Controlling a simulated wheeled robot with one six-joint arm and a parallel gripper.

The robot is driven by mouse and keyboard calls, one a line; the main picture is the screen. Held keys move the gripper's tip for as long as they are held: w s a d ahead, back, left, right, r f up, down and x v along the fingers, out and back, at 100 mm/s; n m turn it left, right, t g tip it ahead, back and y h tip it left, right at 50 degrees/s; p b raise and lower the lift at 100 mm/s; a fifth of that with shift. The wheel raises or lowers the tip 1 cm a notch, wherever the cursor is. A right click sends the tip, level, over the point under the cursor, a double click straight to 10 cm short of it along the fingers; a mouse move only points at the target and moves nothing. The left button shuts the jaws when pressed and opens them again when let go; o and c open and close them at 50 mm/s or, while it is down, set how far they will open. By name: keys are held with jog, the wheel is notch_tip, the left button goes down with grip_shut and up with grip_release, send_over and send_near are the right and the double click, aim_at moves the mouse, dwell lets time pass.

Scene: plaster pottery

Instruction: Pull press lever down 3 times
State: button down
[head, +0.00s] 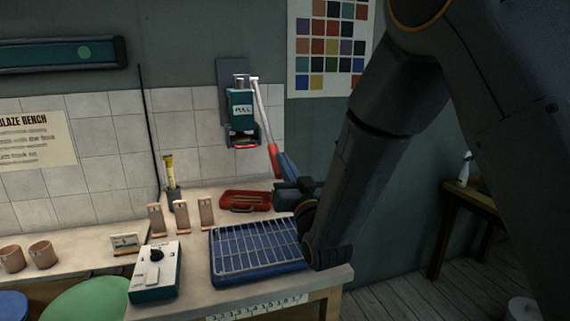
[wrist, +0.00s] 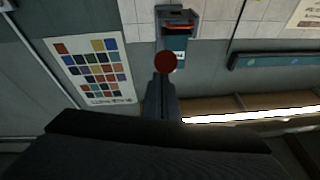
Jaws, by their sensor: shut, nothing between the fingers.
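The press (head: 240,104) is a teal wall unit marked PULL, mounted on a grey plate on the tiled wall. Its lever (head: 264,112) is a pale rod hanging down at the right side, ending in a red grip (head: 273,160). My gripper (head: 284,164) is shut and empty, with its tips right by the lower end of the red grip; I cannot tell whether they touch. In the wrist view the round red grip end (wrist: 165,62) sits just beyond my gripper tips (wrist: 161,80), with the press (wrist: 178,32) behind it.
Below the press, a red tray (head: 232,201) stands on the bench. A blue tray with a wire rack (head: 257,268) lies under my arm, and a control box (head: 155,273) stands left of it. A colour chart (head: 330,48) hangs on the wall.

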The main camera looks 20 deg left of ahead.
jog(key=f+b, duration=0.1)
jog(key=w+f+b, duration=0.1)
jog(key=a+f, duration=0.1)
jog(key=f, duration=0.1)
jog(key=shift+w+a+b, duration=0.1)
jog(key=shift+w+b, duration=0.3)
jog(key=shift+r, duration=0.2)
